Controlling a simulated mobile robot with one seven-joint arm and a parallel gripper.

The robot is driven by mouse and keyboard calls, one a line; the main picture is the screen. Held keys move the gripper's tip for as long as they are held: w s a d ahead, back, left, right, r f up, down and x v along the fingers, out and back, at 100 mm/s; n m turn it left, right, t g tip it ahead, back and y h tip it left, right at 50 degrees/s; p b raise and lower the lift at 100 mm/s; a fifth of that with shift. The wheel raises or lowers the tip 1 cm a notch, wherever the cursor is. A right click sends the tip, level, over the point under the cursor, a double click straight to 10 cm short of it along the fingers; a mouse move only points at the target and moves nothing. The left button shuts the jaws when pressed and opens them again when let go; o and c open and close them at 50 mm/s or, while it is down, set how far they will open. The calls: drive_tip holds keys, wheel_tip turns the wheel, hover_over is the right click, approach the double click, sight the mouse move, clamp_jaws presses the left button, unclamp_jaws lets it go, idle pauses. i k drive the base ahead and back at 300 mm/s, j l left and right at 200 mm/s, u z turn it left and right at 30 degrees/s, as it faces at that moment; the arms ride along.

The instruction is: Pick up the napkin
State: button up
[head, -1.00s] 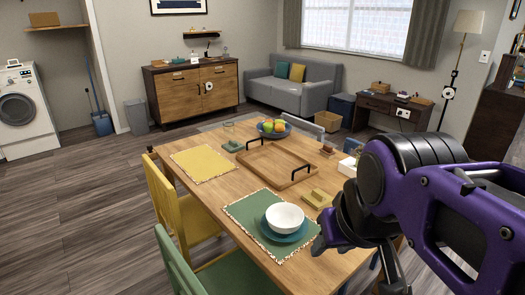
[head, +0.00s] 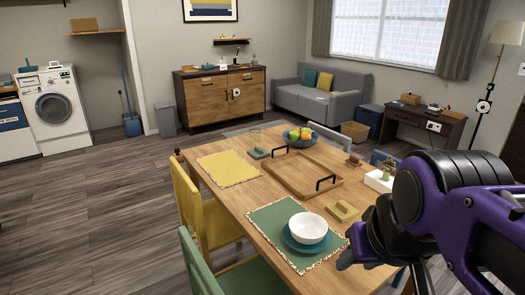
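A folded mustard-yellow cloth that looks like a napkin (head: 342,210) lies on the wooden table (head: 236,200), right of the green placemat. A similar folded teal cloth (head: 258,153) lies at the far left of the tray. I cannot tell which one is meant. My gripper (head: 372,245) is at the lower right, in front of the table's right side and nearer the camera than the yellow cloth. Its fingers are dark and partly hidden by my purple arm, so their opening does not show. I see nothing held in it.
A white bowl on a blue plate (head: 288,240) stands on the green placemat (head: 268,215). A wooden tray (head: 290,184) with black handles, a fruit bowl (head: 300,136) and a yellow placemat (head: 225,168) share the table. Yellow (head: 188,205) and green chairs (head: 196,262) line its left side.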

sight(257, 153)
drive_tip(key=k+j+u, duration=0.15)
drive_tip(key=u, duration=0.25)
drive_tip(key=k+j+u, duration=0.1)
drive_tip(key=j+u, duration=0.15)
drive_tip(key=u, duration=0.15)
drive_tip(key=j+u, duration=0.2)
drive_tip(key=u, duration=0.25)
drive_tip(key=j+u, duration=0.25)
drive_tip(key=u, duration=0.2)
drive_tip(key=j+u, duration=0.2)
drive_tip(key=u, duration=0.25)
drive_tip(key=j+u, duration=0.2)
drive_tip(key=u, duration=0.2)
drive_tip(key=i+j+u, duration=0.15)
drive_tip(key=u, duration=0.3)
drive_tip(key=i+j+z, duration=0.15)
drive_tip(key=i+z, duration=0.15)
drive_tip(key=i+j+z, duration=0.25)
drive_tip(key=i, duration=0.15)
drive_tip(key=i+l+z, duration=0.15)
drive_tip(key=z, duration=0.2)
drive_tip(key=i+z, duration=0.55)
drive_tip(key=z, duration=0.15)
drive_tip(key=i+l+z, duration=0.1)
drive_tip(key=i+z, duration=0.15)
drive_tip(key=i, duration=0.9)
drive_tip(key=i+z, duration=0.1)
drive_tip(key=i, duration=1.05)
